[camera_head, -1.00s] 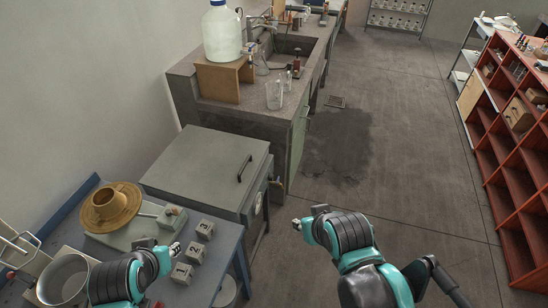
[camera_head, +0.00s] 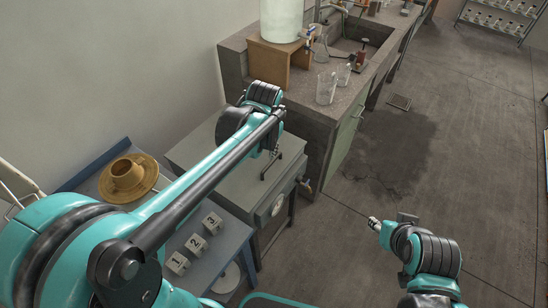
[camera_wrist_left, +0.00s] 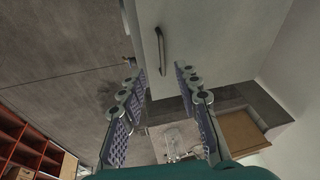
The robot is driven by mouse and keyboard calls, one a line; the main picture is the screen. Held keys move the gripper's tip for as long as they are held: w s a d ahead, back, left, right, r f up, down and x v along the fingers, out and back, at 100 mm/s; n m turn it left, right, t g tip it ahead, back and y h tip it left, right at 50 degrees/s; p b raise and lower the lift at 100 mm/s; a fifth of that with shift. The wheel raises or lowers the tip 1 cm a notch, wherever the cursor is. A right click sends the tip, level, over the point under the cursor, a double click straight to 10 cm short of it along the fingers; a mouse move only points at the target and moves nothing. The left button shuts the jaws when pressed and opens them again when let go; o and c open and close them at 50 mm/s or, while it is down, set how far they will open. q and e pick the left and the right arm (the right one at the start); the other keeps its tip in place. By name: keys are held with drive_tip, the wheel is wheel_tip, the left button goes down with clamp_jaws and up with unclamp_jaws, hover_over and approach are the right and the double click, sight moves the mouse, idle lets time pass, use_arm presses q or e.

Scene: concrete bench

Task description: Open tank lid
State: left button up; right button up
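The tank is a grey box with a flat lid (camera_head: 240,184), which lies shut. A dark bar handle (camera_head: 270,167) sits near the lid's right edge. My left arm reaches across the tank, and my left gripper (camera_head: 277,150) is above the lid near the handle, partly hidden by the arm. In the left wrist view the gripper (camera_wrist_left: 160,75) is open and empty. The handle (camera_wrist_left: 161,50) shows beyond the gap between its fingertips, apart from them. My right gripper (camera_head: 375,223) is over the floor at the right; its opening is unclear.
A blue-edged table (camera_head: 228,237) stands left of the tank, with numbered blocks (camera_head: 195,244) and a brass-coloured vessel (camera_head: 127,176). A concrete bench (camera_head: 308,98) behind the tank carries glassware and a large bottle (camera_head: 281,17). The floor (camera_head: 410,180) to the right is open.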

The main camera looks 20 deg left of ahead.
use_arm(q)
drive_tip(key=m+g+y, duration=0.1)
drive_tip(key=g, duration=0.1)
approach(273, 161)
drive_tip(key=f+b, duration=0.1)
drive_tip(key=f, duration=0.1)
drive_tip(key=a+f+b, duration=0.1)
drive_tip(key=f, duration=0.2)
drive_tip(key=w+f, duration=0.1)
drive_tip(key=f, duration=0.1)
drive_tip(key=shift+a+f+b, duration=0.25)
drive_tip(key=shift+f+b, duration=0.15)
clamp_jaws()
